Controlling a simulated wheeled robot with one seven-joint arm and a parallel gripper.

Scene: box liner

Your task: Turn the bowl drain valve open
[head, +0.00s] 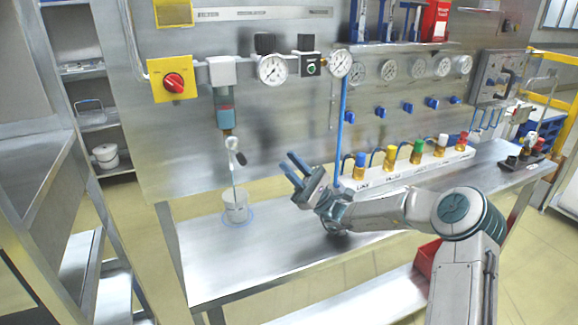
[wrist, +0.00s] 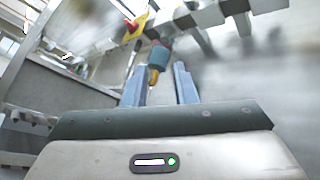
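The filter bowl (head: 226,108) is teal and hangs under a white unit on the steel panel. A brass drain fitting (head: 227,132) is at its bottom, with a small pale and dark piece (head: 236,152) below it. I cannot tell the valve's setting. In the wrist view the bowl (wrist: 161,55) and the brass drain (wrist: 153,77) appear beyond and between my blue fingers. My gripper (head: 289,161) is open and empty, right of the drain and apart from it; its fingers also show in the wrist view (wrist: 159,70).
A white cup (head: 235,206) stands on the bench under the drain, with a thin tube reaching down to it. A blue vertical pipe (head: 342,125) is close behind my gripper. A red knob on a yellow plate (head: 173,80) is left of the bowl. The front bench is clear.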

